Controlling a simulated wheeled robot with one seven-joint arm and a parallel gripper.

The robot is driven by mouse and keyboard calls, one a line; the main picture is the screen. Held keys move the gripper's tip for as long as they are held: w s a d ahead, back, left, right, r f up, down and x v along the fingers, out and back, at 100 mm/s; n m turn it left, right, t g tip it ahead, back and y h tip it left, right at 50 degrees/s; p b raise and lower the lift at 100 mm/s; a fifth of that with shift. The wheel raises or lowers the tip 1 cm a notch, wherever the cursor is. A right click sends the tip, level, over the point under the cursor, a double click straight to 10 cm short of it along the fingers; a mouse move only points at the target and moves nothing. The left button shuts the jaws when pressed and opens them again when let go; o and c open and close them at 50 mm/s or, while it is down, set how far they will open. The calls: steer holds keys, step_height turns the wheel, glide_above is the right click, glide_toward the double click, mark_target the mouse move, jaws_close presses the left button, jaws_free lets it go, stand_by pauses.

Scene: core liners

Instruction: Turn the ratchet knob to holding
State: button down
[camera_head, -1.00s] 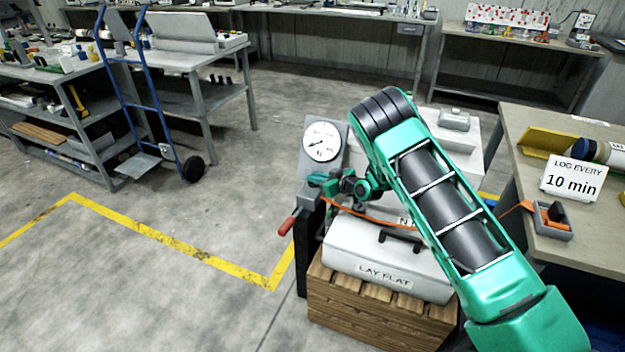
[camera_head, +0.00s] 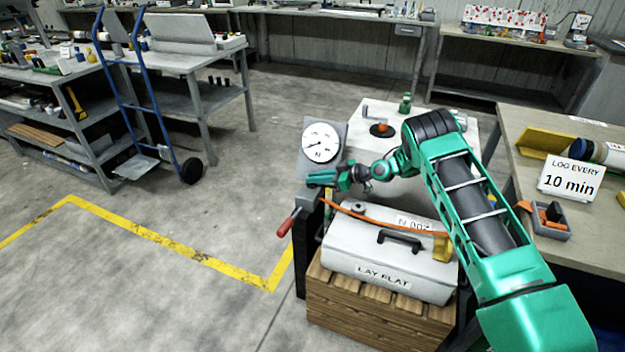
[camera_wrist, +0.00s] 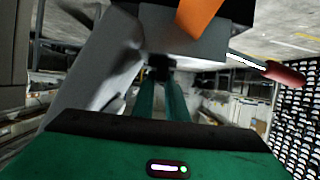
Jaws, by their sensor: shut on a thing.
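The ratchet knob (camera_wrist: 160,67) is a small dark piece on the grey ratchet housing (camera_wrist: 185,45) in the wrist view. My gripper (camera_wrist: 160,85) has its two green fingers closed on it, and the fingertips hide part of it. In the head view my gripper (camera_head: 314,180) reaches left to just below the white round dial (camera_head: 321,142), and it hides the knob there. A crank with a red handle (camera_head: 286,226) sticks out below; it also shows in the wrist view (camera_wrist: 285,73). I cannot read any knob marking.
An orange strap (camera_head: 380,222) runs from the ratchet across the white "LAY FLAT" case (camera_head: 375,265), which sits on a wooden crate (camera_head: 365,312). A white box (camera_head: 385,112) stands behind. A bench (camera_head: 520,130) is at right. Open floor lies left.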

steer(key=shift+w+d, duration=0.45)
steer(key=shift+d, duration=0.1)
steer(key=c, duration=1.8)
jaws_free()
steer(key=shift+o, duration=0.2)
steer(key=shift+s+a, duration=0.15)
steer(key=shift+f, duration=0.1)
steer(key=shift+a, duration=0.1)
steer(key=v, duration=1.1)
